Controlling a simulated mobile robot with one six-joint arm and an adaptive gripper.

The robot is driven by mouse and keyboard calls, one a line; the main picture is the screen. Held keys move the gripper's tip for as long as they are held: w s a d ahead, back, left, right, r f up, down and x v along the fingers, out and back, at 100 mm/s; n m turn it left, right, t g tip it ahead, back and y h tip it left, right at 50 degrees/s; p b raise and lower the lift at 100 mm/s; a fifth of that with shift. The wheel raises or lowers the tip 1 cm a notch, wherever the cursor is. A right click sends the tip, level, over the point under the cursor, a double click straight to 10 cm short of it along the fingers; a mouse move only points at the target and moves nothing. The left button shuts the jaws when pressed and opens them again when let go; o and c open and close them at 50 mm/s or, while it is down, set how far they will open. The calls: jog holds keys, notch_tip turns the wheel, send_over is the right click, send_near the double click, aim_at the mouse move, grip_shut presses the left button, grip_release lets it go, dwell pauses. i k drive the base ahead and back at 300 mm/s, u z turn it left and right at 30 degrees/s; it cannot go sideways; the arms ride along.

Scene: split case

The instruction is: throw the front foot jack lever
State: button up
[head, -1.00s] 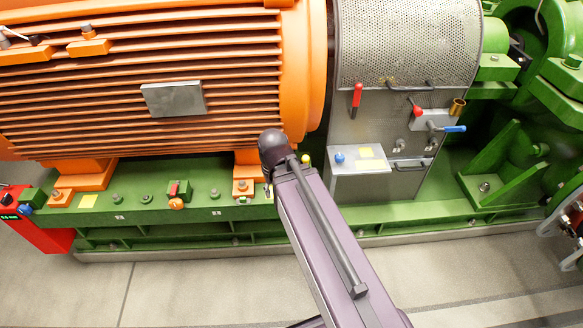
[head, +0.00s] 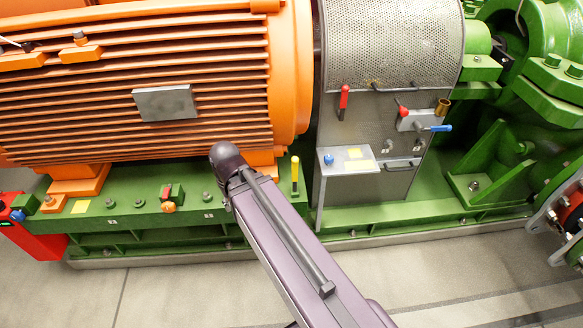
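A lever with a yellow grip (head: 295,172) stands nearly upright on the green base rail, just right of the orange motor's right foot (head: 262,158). It is the lever closest to that foot; no readable label confirms it as the front foot jack lever. My purple arm (head: 290,245) crosses the lower middle, its dark rounded joint (head: 227,158) in front of the motor foot and left of the yellow lever. The arm hides part of the rail and foot. My gripper does not show, so its opening and any contact are hidden.
A small shelf (head: 347,169) juts out below. A red box (head: 38,240) stands at far left. The floor (head: 160,295) in front is clear.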

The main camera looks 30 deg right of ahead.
aim_at(294, 159)
jog(key=u, duration=0.15)
jog(key=k, duration=1.3)
jog(key=z, duration=0.85)
jog(key=i, duration=1)
jog(key=z, duration=0.1)
